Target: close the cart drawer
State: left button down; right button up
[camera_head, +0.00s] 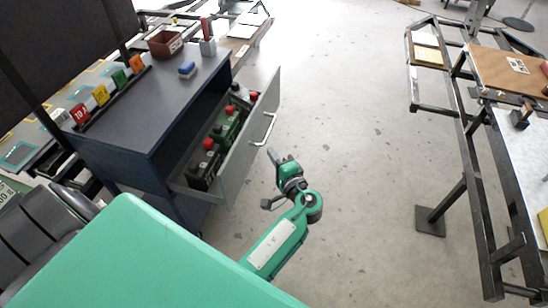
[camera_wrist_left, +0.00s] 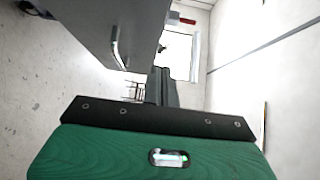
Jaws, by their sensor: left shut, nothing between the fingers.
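The dark blue cart (camera_head: 150,110) stands at the left in the head view. Its drawer (camera_head: 243,143) is pulled out to the right. The grey front carries a bar handle (camera_head: 264,129). Inside the drawer lie several black and green blocks with red tops (camera_head: 228,122). My left gripper (camera_head: 271,153) is outside the drawer front, slightly below the handle in the picture. It is shut and empty; I cannot tell whether it touches the front. In the left wrist view, the shut fingers (camera_wrist_left: 163,84) point ahead, with the grey drawer front (camera_wrist_left: 93,25) and handle (camera_wrist_left: 117,48) at upper left.
On the cart top are a brown bin (camera_head: 165,44), a blue-and-white block (camera_head: 187,69) and a row of coloured tags (camera_head: 102,95). A metal frame bench (camera_head: 470,150) stands at the right. The floor (camera_head: 350,110) between bench and drawer is clear.

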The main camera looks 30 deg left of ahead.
aim_at(245, 130)
pick_arm(q)
jog(key=x, duration=0.3)
jog(key=s+x, duration=0.1)
jog(key=x, duration=0.2)
jog(key=a+x, duration=0.1)
jog(key=x, duration=0.2)
jog(key=shift+s+p, duration=0.3)
jog(key=shift+s, duration=0.15)
jog(key=shift+s+a, duration=0.1)
jog(key=shift+a, duration=0.4)
pick_arm(e)
jog(key=shift+x, duration=0.9)
jog(key=shift+s, duration=0.2)
